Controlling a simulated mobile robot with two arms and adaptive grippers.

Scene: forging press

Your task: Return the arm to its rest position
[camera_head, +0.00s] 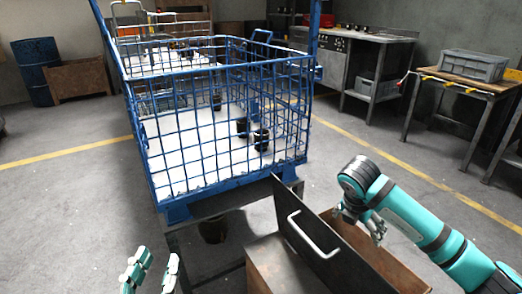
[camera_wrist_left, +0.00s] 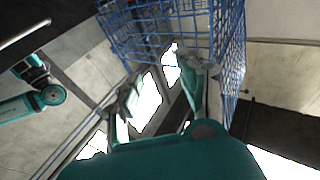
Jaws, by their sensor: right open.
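My left gripper (camera_head: 157,260) shows at the bottom edge of the head view, its two fingers apart with nothing between them. In the left wrist view, its fingers (camera_wrist_left: 165,85) are also spread and empty, with the blue cage beyond. My right arm (camera_head: 420,225) comes in from the lower right, bent at the wrist. My right gripper (camera_head: 360,222) points down, open, over the rusty open-topped metal box (camera_head: 385,262). Its fingertips are close to the box's rim; I cannot tell whether they touch it.
A blue wire-mesh cage (camera_head: 225,130) holds several dark cylindrical parts (camera_head: 261,140) on a pale floor. A workbench with a grey crate (camera_head: 473,66) is at the right. Floor is clear at the left (camera_head: 70,200).

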